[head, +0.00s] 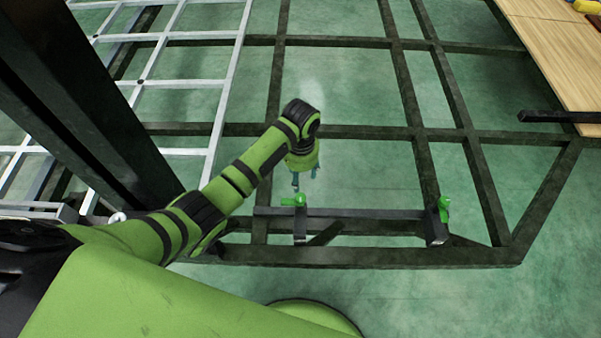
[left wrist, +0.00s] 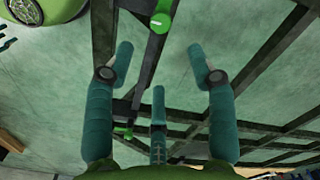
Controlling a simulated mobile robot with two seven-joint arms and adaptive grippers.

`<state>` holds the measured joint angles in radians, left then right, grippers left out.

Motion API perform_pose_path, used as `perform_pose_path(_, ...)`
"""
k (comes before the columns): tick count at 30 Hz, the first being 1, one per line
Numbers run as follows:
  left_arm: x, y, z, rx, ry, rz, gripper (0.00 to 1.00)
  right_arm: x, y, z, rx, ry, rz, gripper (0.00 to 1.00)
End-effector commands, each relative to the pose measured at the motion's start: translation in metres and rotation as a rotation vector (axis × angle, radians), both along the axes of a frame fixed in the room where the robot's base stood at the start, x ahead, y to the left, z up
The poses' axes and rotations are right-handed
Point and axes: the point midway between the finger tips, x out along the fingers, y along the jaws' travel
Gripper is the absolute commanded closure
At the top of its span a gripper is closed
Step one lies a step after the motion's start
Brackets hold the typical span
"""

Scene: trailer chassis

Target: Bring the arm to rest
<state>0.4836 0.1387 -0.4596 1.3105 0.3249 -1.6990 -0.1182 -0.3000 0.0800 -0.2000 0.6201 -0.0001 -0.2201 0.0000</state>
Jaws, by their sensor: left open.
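My left arm reaches in from the left in the head view, green with black bands. Its left gripper (head: 305,182) points down over the dark chassis frame (head: 395,257), just above a clamp with a green handle (head: 294,201). In the left wrist view the teal fingers of the left gripper (left wrist: 160,68) are spread apart with nothing between them. A second clamp with a green handle (head: 444,208) sits at the right end of the dark bar (head: 365,213). Both green handles also show in the left wrist view. My right gripper is not in view.
A light grey ladder-like frame (head: 185,84) lies at the upper left, beside a thick dark post (head: 85,95). A wooden tabletop (head: 560,55) stands at the upper right, with a dark bar (head: 555,117) near its front edge. Green floor (head: 480,305) shows clear in front of the chassis.

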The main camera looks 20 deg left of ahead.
Motion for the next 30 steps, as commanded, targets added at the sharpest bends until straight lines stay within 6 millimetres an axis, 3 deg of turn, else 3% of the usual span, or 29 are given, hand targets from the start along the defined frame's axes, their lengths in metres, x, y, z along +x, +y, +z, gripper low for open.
perform_pose_path(10,0.000,0.000,-0.001,0.000,-0.001,0.000,0.44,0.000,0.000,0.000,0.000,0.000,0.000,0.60)
perform_pose_path(14,-0.011,-0.003,-0.006,-0.014,-0.008,0.003,0.44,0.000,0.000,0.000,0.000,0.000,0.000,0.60)
perform_pose_path(17,-0.035,-0.009,-0.015,-0.044,-0.031,0.016,0.44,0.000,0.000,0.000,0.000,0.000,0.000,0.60)
perform_pose_path(21,-0.086,-0.011,-0.020,-0.093,-0.088,0.075,0.44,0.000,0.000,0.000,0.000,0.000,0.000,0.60)
perform_pose_path(24,-0.120,-0.004,-0.015,-0.113,-0.138,0.131,0.44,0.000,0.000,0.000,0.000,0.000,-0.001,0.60)
perform_pose_path(30,-0.166,0.015,0.004,-0.116,-0.207,0.221,0.44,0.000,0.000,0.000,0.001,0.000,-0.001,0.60)
